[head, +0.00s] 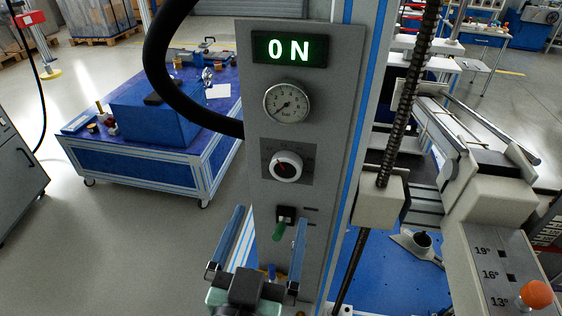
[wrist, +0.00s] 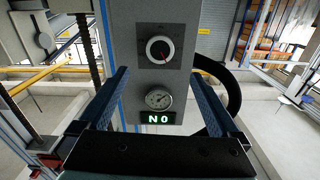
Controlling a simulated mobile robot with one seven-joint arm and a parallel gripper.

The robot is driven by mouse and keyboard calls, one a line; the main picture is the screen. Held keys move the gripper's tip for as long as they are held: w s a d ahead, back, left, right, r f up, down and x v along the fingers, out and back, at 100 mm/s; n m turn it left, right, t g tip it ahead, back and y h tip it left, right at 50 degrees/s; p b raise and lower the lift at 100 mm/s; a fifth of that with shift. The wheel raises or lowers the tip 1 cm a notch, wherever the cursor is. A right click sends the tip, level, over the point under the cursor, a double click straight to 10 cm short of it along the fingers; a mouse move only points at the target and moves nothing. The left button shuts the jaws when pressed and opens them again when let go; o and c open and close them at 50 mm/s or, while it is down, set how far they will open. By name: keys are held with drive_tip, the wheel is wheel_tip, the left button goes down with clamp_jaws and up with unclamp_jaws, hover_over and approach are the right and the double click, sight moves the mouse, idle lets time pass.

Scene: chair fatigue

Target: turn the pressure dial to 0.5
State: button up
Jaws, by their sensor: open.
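The pressure dial (head: 286,167) is a round white-rimmed knob with a dark face on the grey panel (head: 340,75). Its red mark points to the upper left in the head view. The dial also shows in the upside-down wrist view (wrist: 160,49), its red mark toward the lower right; its scale is too small to read. A round gauge (head: 287,103) sits above it, numbers legible but the value unclear. My gripper (head: 270,211) is open and empty, below the dial in the head view. In the wrist view its fingers (wrist: 160,71) spread to either side, apart from the dial.
A lit "ON" sign (head: 289,50) tops the panel. A thick black hose (head: 160,80) curves at the panel's left. A machine with an orange knob (head: 536,294) stands right. A blue-topped table (head: 155,155) stands behind left.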

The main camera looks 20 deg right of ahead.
sight(285, 169)
drive_tip(key=p+x, duration=0.2)
drive_tip(key=x, duration=0.9)
drive_tip(key=shift+w+d+p, duration=0.1)
drive_tip(key=shift+d+p, duration=0.05)
drive_tip(key=shift+p, duration=0.15)
drive_tip(key=c, duration=1.4)
